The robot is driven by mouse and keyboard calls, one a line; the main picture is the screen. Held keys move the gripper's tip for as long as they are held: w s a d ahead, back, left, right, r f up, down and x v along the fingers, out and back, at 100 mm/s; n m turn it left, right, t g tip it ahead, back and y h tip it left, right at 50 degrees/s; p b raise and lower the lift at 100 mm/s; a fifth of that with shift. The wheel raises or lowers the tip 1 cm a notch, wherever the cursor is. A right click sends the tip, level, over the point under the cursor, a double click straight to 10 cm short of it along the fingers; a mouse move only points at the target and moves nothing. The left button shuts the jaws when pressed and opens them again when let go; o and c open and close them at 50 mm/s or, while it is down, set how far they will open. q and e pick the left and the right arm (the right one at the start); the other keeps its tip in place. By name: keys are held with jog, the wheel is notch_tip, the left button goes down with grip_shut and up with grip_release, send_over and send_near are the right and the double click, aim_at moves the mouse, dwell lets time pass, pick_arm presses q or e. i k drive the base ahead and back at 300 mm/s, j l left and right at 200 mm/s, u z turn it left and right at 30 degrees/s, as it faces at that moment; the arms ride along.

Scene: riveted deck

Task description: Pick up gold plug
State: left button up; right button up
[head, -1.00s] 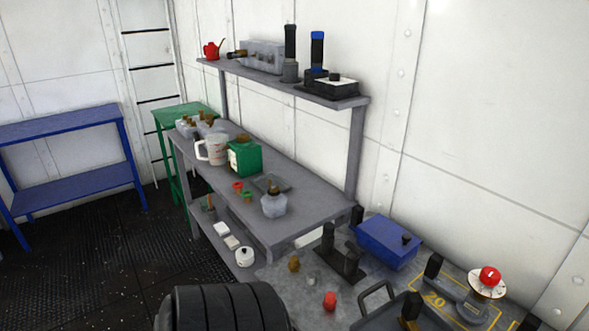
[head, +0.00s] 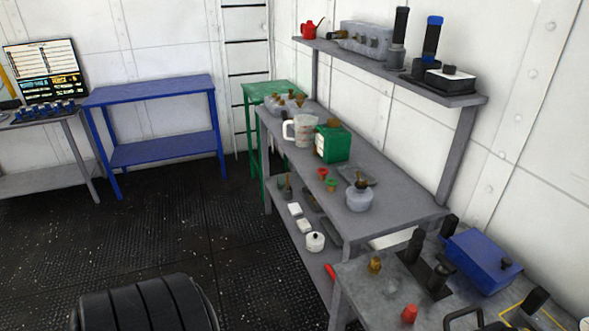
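A small gold plug (head: 375,265) stands upright on the near grey table (head: 358,287), close to its far left corner. It is beside a black stand (head: 428,272) and behind a small red piece (head: 409,314). Nothing is touching the plug that I can make out. Neither of my grippers shows in the head view.
A blue box (head: 480,262) sits right of the plug. Beyond, a grey workbench (head: 400,204) holds a jug (head: 304,131), a green box (head: 333,145) and small parts, with a shelf above. A blue table (head: 150,93) stands left.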

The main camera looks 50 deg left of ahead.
aim_at(374, 267)
jog(key=i+j+u, duration=0.25)
jog(key=u, duration=0.25)
jog(key=i+j+u, duration=0.15)
jog(key=u, duration=0.3)
jog(key=i+l, duration=0.05)
jog(key=i, duration=0.05)
